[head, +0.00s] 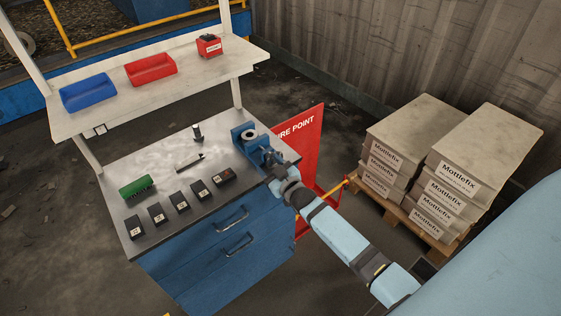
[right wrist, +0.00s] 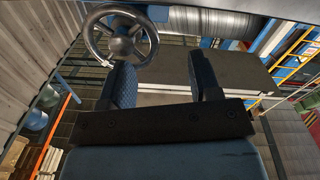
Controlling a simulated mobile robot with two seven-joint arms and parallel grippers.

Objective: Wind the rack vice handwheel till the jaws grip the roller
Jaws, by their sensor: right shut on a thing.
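The blue rack vice (head: 243,139) stands at the right end of the bench top. A pale, round-ended roller (head: 250,134) sits at its jaws; I cannot tell whether the jaws touch it. My right gripper (head: 272,162) is at the vice's near right side and hides much of the handwheel there. In the right wrist view the metal handwheel (right wrist: 120,34), with spokes and a shiny knob, is just beyond the left finger. My left gripper is not in view.
On the bench lie a green brush-like block (head: 137,187), several dark labelled blocks (head: 179,201), a pen-like tool (head: 190,163) and a dark upright cylinder (head: 197,133). Bins (head: 88,92) stand on the shelf above. A red sign (head: 306,145) and stacked boxes (head: 462,175) are right.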

